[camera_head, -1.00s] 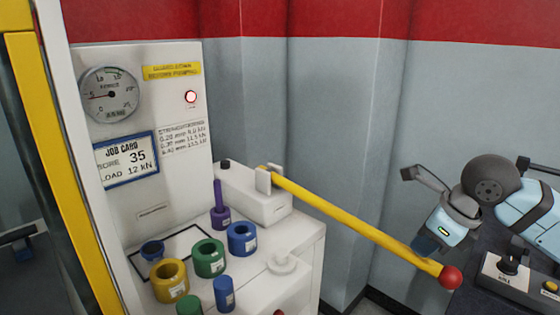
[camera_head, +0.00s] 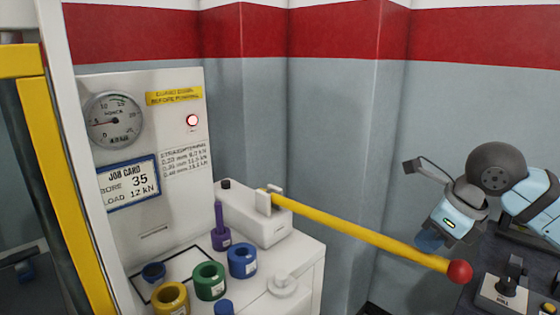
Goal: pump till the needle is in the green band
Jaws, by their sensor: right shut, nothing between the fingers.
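The round gauge (camera_head: 113,121) is on the white panel at the left. Its red needle points left, at the low side of the dial; I cannot clearly make out the green band. The yellow pump lever (camera_head: 350,234) runs from the white pump block (camera_head: 262,222) right and down to a red knob (camera_head: 460,271). My right gripper (camera_head: 430,240) is shut and empty, with its dark fingertips at or just behind the lever near the knob. Whether they touch it is unclear. My left gripper is not in view.
Purple (camera_head: 220,238), blue (camera_head: 242,260), green (camera_head: 209,281) and yellow (camera_head: 170,298) parts stand on the white bench. A yellow door frame (camera_head: 65,190) stands at left. A joystick box (camera_head: 505,290) is below my right arm.

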